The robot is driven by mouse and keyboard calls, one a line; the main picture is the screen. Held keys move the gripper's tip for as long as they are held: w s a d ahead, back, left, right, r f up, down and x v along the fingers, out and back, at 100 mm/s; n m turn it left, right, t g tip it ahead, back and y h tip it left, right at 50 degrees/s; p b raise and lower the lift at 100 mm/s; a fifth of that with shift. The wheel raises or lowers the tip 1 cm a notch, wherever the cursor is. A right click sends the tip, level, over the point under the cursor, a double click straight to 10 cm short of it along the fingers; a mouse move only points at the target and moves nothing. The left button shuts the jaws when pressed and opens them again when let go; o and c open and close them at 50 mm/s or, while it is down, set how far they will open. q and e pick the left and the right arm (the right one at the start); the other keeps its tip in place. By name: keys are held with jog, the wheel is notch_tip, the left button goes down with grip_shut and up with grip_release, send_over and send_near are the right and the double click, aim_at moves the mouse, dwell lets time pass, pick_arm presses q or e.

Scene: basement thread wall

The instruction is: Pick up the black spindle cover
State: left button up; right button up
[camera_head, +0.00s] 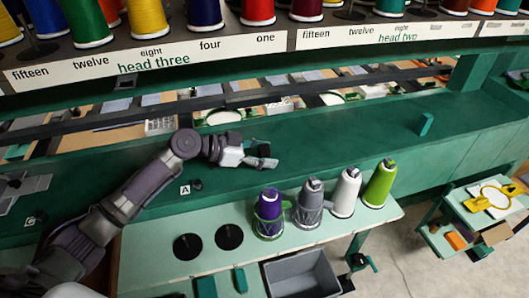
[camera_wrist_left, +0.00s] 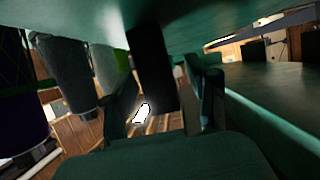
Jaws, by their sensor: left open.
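My left gripper (camera_head: 264,157) is over the dark green ledge, its arm coming in from the left. In the left wrist view its two fingers (camera_wrist_left: 165,100) are apart. A black upright block, apparently the black spindle cover (camera_wrist_left: 151,62), stands between or just beyond them, against the green surface that fills the top of this tilted view. In the head view a small black shape (camera_head: 264,149) shows at the fingertips, partly hidden by the gripper. I cannot tell whether the fingers touch it. My right gripper is not in view.
Purple (camera_head: 268,212), grey (camera_head: 309,204), white (camera_head: 346,192) and green (camera_head: 380,184) thread cones stand on the pale table in front. A small dark piece (camera_head: 197,185) lies beside a label "A" (camera_head: 185,190). A grey bin (camera_head: 302,276) is below. The ledge to the right is mostly clear.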

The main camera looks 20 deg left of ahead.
aim_at(267, 148)
pick_arm(q)
jog(key=shift+a, duration=0.1)
jog(key=shift+c, duration=1)
jog(key=c, duration=0.7)
jog(key=shift+r, duration=0.15)
jog(key=shift+r, duration=0.25)
jog(key=r+b, duration=0.1)
jog(key=r, duration=0.1)
jog(key=d+r+b, duration=0.1)
jog(key=shift+r, duration=0.35)
jog(key=d+r, duration=0.2)
jog(key=d, duration=0.1)
jog(key=d+r+b, duration=0.1)
jog(key=d+r, duration=0.1)
jog(key=d, duration=0.2)
jog(key=s+d+r, duration=0.1)
jog(key=d+r, duration=0.1)
jog(key=d, duration=0.1)
jog(key=shift+d+r+b, duration=0.25)
jog(key=shift+d+b, duration=0.05)
jog(key=shift+d, duration=0.1)
